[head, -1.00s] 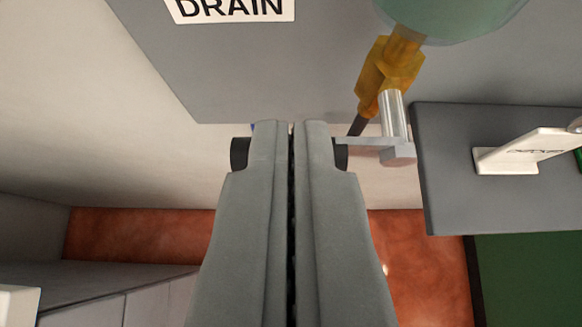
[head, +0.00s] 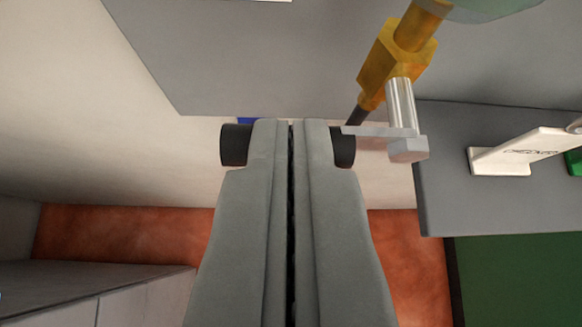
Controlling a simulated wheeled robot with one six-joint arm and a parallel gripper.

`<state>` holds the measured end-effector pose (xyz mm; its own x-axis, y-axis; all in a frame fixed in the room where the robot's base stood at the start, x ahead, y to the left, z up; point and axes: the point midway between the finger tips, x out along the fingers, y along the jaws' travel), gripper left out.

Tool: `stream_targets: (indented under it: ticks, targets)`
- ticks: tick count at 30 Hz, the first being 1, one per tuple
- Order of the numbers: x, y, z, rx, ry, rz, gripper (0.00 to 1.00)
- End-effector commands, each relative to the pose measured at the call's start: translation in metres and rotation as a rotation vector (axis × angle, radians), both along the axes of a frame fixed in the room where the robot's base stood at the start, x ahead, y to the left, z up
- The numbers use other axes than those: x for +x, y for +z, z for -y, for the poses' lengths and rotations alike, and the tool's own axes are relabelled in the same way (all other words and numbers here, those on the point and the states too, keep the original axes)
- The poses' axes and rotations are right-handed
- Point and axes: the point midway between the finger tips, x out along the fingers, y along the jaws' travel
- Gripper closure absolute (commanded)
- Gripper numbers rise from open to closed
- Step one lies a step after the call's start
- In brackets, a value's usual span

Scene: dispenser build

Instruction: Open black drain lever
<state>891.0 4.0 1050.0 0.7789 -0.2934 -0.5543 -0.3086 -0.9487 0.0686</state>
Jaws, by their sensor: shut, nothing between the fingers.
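My gripper (head: 290,124) is shut and empty, pointing up the picture in the middle of the view. The black drain lever (head: 235,145) shows as a dark round grip end on the left of my fingers. Its other end (head: 343,146) shows on the right, beside a flat grey metal arm. The middle of the lever is hidden by my fingers. I cannot tell whether my fingers touch it. The metal arm joins a silver pin (head: 401,105) below a yellow brass valve (head: 398,55).
A grey panel (head: 230,60) fills the upper middle. At right is a grey block (head: 445,190) with a white tag (head: 520,150), with a green surface (head: 515,275) below. A grey cabinet (head: 90,285) stands at lower left. Reddish floor (head: 125,235) shows between.

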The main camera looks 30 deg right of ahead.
Motion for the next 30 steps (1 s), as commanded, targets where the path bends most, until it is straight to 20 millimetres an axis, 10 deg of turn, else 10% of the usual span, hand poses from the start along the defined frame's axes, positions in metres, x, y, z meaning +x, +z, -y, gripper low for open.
stream_targets:
  ticks: [30]
  targets:
    - [0.003, -0.035, -0.009, -0.552, 0.001, -0.181, 1.0]
